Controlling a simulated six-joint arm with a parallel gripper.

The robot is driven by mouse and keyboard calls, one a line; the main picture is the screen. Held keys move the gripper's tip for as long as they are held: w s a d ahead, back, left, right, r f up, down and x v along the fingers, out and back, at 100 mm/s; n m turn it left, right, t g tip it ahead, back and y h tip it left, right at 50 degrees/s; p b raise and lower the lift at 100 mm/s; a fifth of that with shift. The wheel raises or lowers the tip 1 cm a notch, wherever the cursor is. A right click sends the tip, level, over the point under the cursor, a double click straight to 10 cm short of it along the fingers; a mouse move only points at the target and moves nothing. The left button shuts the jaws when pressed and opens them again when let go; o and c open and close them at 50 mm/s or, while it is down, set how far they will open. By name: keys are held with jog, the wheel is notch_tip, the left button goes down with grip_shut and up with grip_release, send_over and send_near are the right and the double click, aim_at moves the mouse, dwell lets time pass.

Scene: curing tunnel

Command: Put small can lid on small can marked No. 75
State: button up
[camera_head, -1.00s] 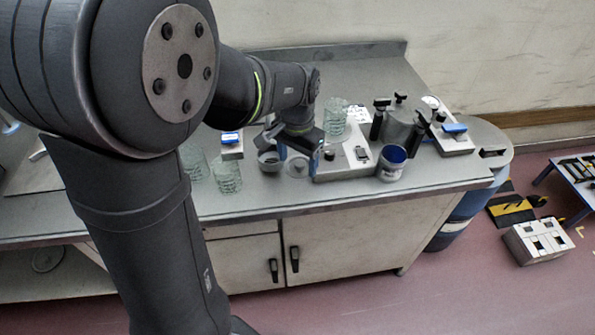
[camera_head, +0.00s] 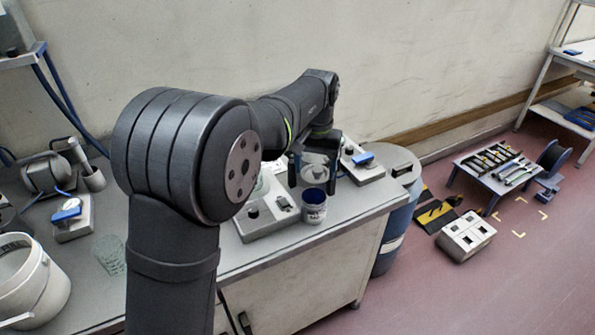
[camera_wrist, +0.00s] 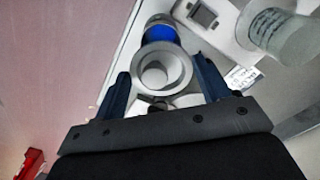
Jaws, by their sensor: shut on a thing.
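My gripper (camera_head: 316,172) is over the right part of the bench. It is shut on a pale grey round lid (camera_wrist: 177,84), which sits between the two dark blue fingers in the wrist view. A small can (camera_head: 314,212), white with a blue inside and a label, stands upright and open on the bench, close below the gripper in the head view. The can's blue inside (camera_wrist: 160,32) shows just beyond the lid in the wrist view. The lid appears beside the can's mouth, not over it. The can's number is too small to read.
A grey device (camera_head: 257,226) stands left of the can, and another with a blue part (camera_head: 362,170) to the right. A glass vessel (camera_wrist: 284,34) is near the first device. The bench's front edge (camera_head: 340,222) is close, with a blue drum (camera_head: 392,245) beyond its right end.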

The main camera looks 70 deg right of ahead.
notch_tip(320, 180, down, 6)
dwell(0.6)
jog(key=shift+f, duration=0.65)
dwell(1.6)
jog(key=o, duration=1.1)
jog(key=shift+c, duration=0.2)
jog(key=shift+o, duration=0.6)
jog(key=shift+r, duration=0.15)
jog(key=shift+r, duration=3.4)
